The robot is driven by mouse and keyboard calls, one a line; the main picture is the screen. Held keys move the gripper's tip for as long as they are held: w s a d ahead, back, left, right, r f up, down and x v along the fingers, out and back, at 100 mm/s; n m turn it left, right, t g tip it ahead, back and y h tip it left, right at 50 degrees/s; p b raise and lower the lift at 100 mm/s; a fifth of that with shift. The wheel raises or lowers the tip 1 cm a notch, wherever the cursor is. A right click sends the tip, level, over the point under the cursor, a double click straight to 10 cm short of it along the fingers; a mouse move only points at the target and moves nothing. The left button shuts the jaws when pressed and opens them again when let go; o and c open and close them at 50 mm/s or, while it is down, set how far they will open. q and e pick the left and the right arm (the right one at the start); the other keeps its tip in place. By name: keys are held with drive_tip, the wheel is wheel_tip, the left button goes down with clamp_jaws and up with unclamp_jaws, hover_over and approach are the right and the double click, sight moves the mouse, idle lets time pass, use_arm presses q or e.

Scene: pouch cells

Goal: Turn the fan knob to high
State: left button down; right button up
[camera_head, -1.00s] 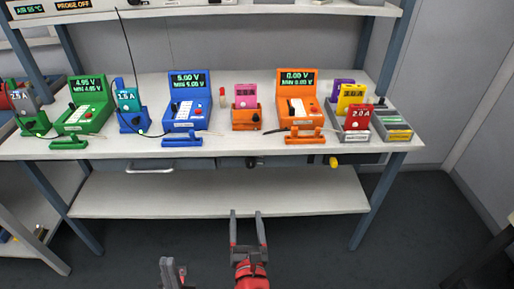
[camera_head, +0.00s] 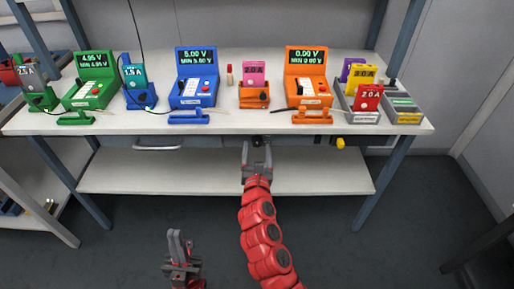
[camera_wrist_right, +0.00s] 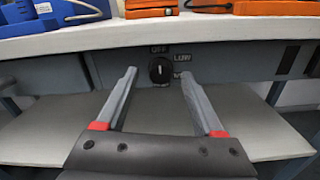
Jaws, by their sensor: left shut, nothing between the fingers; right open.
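The fan knob (camera_wrist_right: 159,70) is a small black round knob on the grey panel under the bench's front edge. Its white mark looks upright, toward the OFF label (camera_wrist_right: 159,50). A LOW label (camera_wrist_right: 180,57) is to its upper right, and a label below that is partly hidden by a finger. The knob also shows in the head view (camera_head: 257,139). My right gripper (camera_head: 257,150) is open and empty, pointing at the knob; in the right wrist view its fingertips (camera_wrist_right: 158,76) lie either side of it. Contact cannot be told. My left gripper (camera_head: 178,238) is shut and empty, low and away from the bench.
The bench (camera_head: 150,122) holds green, blue and orange testers and several pouch cells in stands. Grey bins (camera_head: 403,110) stand at the right end. A yellow knob (camera_head: 340,143) and a drawer handle (camera_head: 158,147) are on the front. A lower shelf (camera_head: 150,175) lies below.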

drive_tip(key=shift+w+f, duration=0.1)
drive_tip(key=shift+w, duration=0.6)
clamp_jaws()
